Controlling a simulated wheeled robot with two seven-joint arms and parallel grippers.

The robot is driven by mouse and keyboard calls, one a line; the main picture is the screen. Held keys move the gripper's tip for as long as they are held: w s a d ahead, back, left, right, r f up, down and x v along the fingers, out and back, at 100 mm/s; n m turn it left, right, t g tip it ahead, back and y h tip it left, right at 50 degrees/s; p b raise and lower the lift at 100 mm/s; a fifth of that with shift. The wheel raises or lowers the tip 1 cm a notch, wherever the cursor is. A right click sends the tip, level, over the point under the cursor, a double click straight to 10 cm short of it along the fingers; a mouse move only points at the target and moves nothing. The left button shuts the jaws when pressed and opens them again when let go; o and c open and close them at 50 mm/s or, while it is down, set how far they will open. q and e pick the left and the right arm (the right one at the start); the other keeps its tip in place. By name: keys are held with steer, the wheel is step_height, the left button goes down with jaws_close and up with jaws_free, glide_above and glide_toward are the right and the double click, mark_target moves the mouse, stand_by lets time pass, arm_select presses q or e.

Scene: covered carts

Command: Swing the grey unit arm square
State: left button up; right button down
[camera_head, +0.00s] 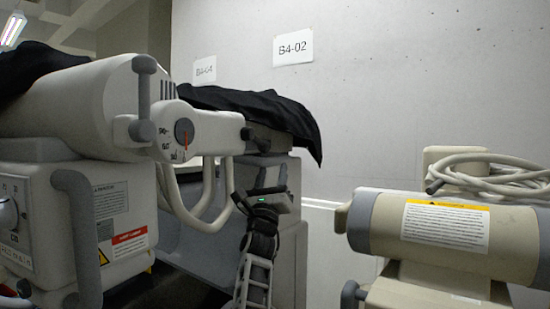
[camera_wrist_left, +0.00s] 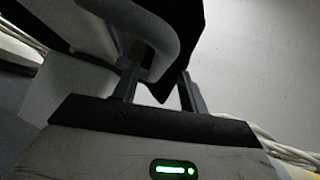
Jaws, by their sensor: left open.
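The grey unit (camera_head: 60,220) fills the left of the head view. Its thick arm (camera_head: 70,100) ends in a head with a dark dial (camera_head: 184,132) bearing a red pointer line; the dial markings are too small to read. A narrower section (camera_head: 215,125) runs right from the dial to a dark knob at its tip. My left gripper (camera_head: 272,177) is open, pointing up, below and right of that tip. In the left wrist view, a grey curved bar (camera_wrist_left: 150,30) shows by the left finger of my gripper (camera_wrist_left: 162,65); contact cannot be told.
Black cloth (camera_head: 260,108) drapes over a cart behind the arm; its corner hangs near my fingers. Pale looped cables (camera_head: 205,190) hang below the arm. A beige unit (camera_head: 375,222) with coiled cable stands right. A bare wall with a B4-02 sign (camera_head: 293,48) is behind.

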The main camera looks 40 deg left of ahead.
mark_target(275, 161)
arm_select(q)
steer(key=x, duration=0.4)
steer(key=shift+w+r+p, duration=0.1)
steer(key=shift+p, duration=0.2)
steer(key=shift+w+a, duration=0.1)
jaws_close()
steer(key=shift+r, duration=0.1)
